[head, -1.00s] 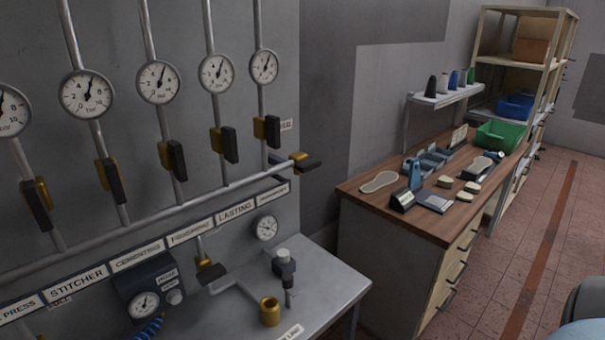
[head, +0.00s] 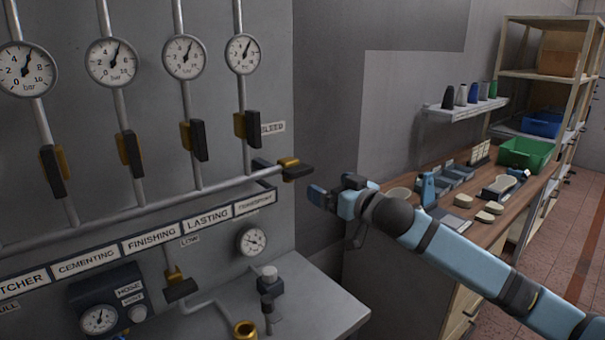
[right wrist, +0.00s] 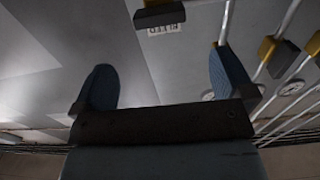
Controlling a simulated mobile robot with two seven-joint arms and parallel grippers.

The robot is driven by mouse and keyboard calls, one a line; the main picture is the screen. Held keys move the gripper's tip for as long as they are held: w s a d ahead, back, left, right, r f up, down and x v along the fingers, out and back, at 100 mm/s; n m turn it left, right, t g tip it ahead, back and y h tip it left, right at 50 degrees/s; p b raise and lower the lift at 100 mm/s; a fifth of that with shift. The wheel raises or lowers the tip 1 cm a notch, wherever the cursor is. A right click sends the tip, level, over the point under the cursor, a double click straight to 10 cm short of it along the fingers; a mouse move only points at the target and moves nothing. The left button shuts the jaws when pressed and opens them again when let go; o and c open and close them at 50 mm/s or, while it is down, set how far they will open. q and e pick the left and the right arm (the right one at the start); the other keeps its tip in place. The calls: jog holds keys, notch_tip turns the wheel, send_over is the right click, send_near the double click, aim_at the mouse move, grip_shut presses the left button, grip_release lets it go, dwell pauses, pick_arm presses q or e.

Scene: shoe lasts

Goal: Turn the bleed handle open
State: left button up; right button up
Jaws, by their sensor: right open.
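The BLEED label (head: 272,127) is on the grey panel, above and left of a valve with a brass body and a dark handle (head: 297,171) at the right end of the horizontal pipe. I take this as the bleed handle; it lies roughly level, pointing right. My right gripper (head: 333,190) is open and empty, just right of and below the handle, apart from it. In the right wrist view the dark handle (right wrist: 160,15) and label show upside down at the top, beyond the two spread fingers (right wrist: 160,78). My left gripper is not in view.
Several vertical pipes carry gauges (head: 242,54) and hanging dark handles (head: 197,140) left of the bleed valve. Below are a label strip (head: 150,240) and a metal bench (head: 320,305). A wooden workbench (head: 400,215) stands behind my right arm.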

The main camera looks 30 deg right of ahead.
aim_at(303, 173)
jog(key=w, duration=0.3)
jog(key=w+p, duration=0.1)
jog(key=w, duration=0.6)
jog(key=shift+w+a, duration=0.4)
jog(key=shift+p, duration=0.3)
jog(key=c, duration=0.8)
